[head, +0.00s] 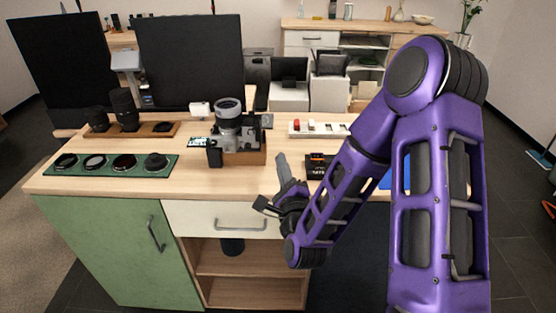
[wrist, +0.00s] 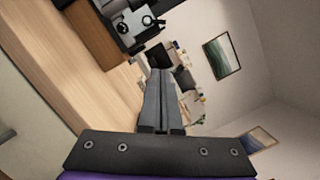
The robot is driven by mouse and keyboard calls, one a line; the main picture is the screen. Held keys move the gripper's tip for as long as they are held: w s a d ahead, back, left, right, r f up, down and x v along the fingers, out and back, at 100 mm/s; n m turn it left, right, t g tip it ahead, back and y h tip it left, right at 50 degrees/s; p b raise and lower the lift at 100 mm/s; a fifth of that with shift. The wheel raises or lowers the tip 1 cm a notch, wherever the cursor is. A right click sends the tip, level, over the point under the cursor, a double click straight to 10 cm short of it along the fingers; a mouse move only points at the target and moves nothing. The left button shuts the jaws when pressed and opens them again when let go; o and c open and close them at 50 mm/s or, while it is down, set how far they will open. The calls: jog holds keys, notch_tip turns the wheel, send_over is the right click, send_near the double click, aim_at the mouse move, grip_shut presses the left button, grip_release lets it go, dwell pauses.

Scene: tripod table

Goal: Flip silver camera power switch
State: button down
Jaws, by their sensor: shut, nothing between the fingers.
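The silver and black camera (head: 228,129) rests on a brown wooden block (head: 245,156) on the table, its lens pointing up in the head view. Its power switch is too small to make out. In the wrist view part of the camera (wrist: 134,22) shows at the top, with the brown block (wrist: 92,36) beside it. My gripper (head: 281,170) is to the right of the camera and nearer the table's front edge, apart from it. Its fingers (wrist: 160,98) are together and empty in the wrist view.
A green mat (head: 110,172) with several round filters lies at the left. Lenses stand on a wooden tray (head: 145,129) behind it. A black box (head: 319,163) is right of my gripper, and a white tray (head: 318,130) is behind. Bare tabletop (head: 195,184) lies in front of the camera.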

aim_at(255, 127)
jog(key=w+a+r, duration=0.3)
jog(key=w+a, duration=0.1)
jog(key=w, duration=0.3)
jog(key=shift+a+r+p, duration=0.2)
jog(key=shift+a+p, duration=0.05)
jog(key=shift+p, duration=0.1)
jog(key=shift+w+d, duration=0.1)
jog(key=shift+d, duration=0.05)
jog(key=shift+n, duration=0.3)
